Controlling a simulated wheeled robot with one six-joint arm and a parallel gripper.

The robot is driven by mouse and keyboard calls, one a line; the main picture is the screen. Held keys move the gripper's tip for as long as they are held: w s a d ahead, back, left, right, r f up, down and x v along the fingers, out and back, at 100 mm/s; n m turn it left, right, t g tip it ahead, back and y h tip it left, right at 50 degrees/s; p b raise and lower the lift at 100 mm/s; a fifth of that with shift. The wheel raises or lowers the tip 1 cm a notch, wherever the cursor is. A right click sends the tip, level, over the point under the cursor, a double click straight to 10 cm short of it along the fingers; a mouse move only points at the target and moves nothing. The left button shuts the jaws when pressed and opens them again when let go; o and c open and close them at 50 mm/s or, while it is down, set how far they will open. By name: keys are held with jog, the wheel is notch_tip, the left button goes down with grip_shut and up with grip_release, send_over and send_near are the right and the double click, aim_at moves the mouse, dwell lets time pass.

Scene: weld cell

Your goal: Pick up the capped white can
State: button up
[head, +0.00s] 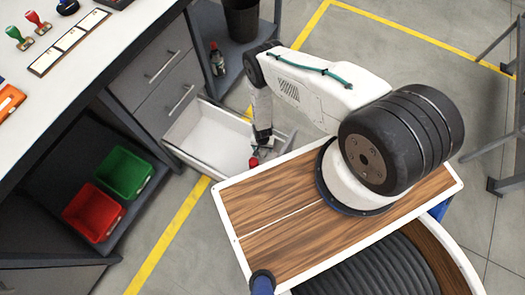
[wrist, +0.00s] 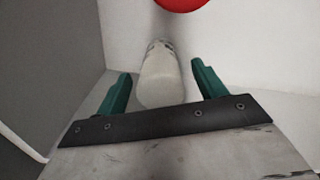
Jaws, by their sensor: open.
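A whitish can (wrist: 160,78) with a greyish marking near its far end shows in the wrist view, inside a light-walled open drawer (head: 205,135). My gripper (wrist: 160,88) is open. Its two green fingers stand on either side of the can, with a gap visible on each side. A red round thing (wrist: 182,3) is cut off by the top edge of the wrist view; I cannot tell whether it belongs to the can. In the head view my gripper (head: 262,140) reaches down into the drawer's right part, beside a small red item (head: 253,161). The can is not clear there.
The drawer's walls stand close around my gripper. A grey cabinet (head: 165,70) and workbench top (head: 60,90) are at left. A green bin (head: 125,172) and a red bin (head: 93,212) sit on a low shelf. A bottle (head: 217,60) and a dark bucket (head: 241,18) stand behind.

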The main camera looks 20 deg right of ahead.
jog(key=shift+f, duration=0.1)
jog(key=c, duration=1.2)
jog(key=shift+o, duration=0.2)
